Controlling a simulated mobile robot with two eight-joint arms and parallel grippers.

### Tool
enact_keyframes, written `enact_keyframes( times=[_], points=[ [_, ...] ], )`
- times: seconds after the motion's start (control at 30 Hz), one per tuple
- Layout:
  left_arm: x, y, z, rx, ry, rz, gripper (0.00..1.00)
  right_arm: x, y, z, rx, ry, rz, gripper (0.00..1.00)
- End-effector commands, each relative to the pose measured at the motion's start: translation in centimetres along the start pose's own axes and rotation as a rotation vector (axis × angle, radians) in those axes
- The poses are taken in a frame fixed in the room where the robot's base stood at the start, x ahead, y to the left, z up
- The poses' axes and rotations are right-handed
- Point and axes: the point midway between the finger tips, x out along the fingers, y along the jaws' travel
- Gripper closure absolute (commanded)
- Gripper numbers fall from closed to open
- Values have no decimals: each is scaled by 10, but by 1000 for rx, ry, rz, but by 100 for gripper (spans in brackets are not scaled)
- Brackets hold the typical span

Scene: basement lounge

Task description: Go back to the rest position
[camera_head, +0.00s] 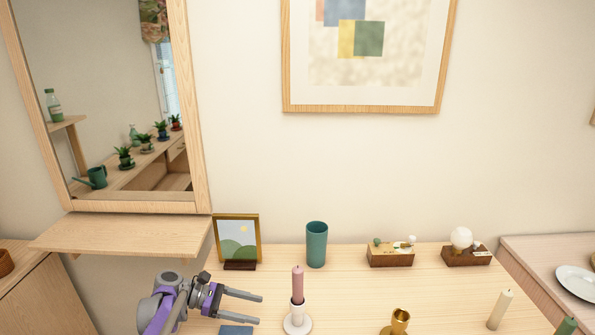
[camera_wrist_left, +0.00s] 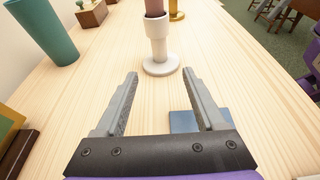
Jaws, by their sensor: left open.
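My left gripper (camera_head: 243,303) comes in from the left over the wooden table (camera_head: 350,290). It is open, and in the left wrist view (camera_wrist_left: 165,95) its two fingers are apart with nothing between them. A pink candle (camera_head: 297,283) stands upright in a white candle holder (camera_head: 298,320), just beyond the fingertips and apart from them. The white holder also shows in the left wrist view (camera_wrist_left: 160,62), ahead of the fingers. My right gripper is in neither view.
A framed picture (camera_head: 238,240), a teal cup (camera_head: 316,244) and two wooden blocks with ornaments (camera_head: 390,256) (camera_head: 467,250) stand at the back. A brass holder (camera_head: 397,322), a cream candle (camera_head: 500,309) and a green candle (camera_head: 566,327) are right. A blue square (camera_head: 236,330) lies below the gripper. A shelf (camera_head: 120,234) juts out left.

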Motion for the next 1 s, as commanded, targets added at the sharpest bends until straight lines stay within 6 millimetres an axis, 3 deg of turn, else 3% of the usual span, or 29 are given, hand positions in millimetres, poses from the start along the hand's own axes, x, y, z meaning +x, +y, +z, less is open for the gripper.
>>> enact_keyframes(
  times=[0.23, 0.5, 0.77, 1.0],
  points=[
    [8, -34, 35, 174, 189, 14, 28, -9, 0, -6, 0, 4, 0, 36],
    [6, -115, 61, 543, 544, -42, 28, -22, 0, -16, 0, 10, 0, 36],
    [-14, -203, 60, 944, 874, -204, 28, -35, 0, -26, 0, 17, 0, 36],
    [-42, -275, 43, 1325, 1146, -442, 28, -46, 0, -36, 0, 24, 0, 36]
  ],
)
